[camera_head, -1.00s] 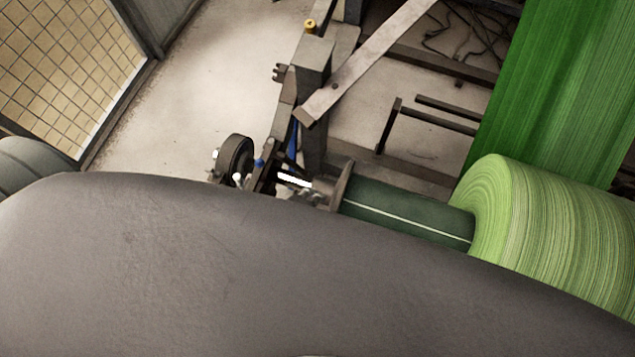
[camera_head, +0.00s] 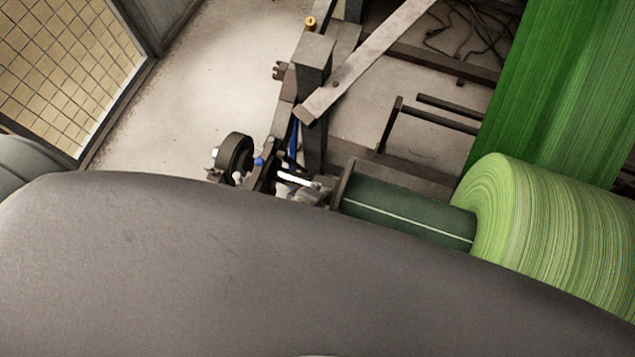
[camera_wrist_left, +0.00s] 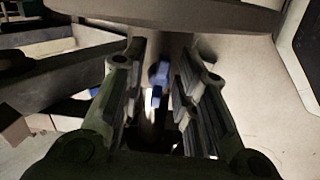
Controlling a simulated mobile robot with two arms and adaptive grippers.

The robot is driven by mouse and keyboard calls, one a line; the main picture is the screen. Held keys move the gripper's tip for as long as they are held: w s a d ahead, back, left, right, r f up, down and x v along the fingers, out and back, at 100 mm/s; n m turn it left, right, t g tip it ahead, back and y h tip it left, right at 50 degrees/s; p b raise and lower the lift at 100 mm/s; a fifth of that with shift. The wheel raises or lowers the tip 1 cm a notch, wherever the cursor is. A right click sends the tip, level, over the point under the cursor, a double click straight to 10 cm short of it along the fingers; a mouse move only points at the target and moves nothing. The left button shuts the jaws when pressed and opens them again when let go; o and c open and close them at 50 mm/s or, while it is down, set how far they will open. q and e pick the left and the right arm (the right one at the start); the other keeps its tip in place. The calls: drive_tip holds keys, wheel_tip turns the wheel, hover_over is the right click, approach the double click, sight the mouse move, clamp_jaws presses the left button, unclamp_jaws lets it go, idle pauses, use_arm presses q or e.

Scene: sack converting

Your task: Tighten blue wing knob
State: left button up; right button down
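The blue wing knob (camera_head: 259,161) shows small in the head view, beside a dark round wheel at the end of the roll shaft. In the left wrist view a blue part (camera_wrist_left: 159,73), which looks like the knob, lies between the two fingers of my left gripper (camera_wrist_left: 160,85). The fingers stand apart with a gap on each side of the blue part; I see no clear contact. My left gripper cannot be made out in the head view, where a large grey arm part of mine covers the lower half. My right gripper is not in view.
The dark wheel (camera_head: 234,153) and a steel frame post (camera_head: 313,65) stand close to the knob. A dark green shaft (camera_head: 405,213) carries a large light green roll (camera_head: 545,225) at right. Open floor (camera_head: 215,85) lies behind, left of the post.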

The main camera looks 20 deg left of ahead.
use_arm(q)
clamp_jaws()
drive_tip(key=shift+m+p, duration=0.35)
drive_tip(key=shift+m, duration=0.05)
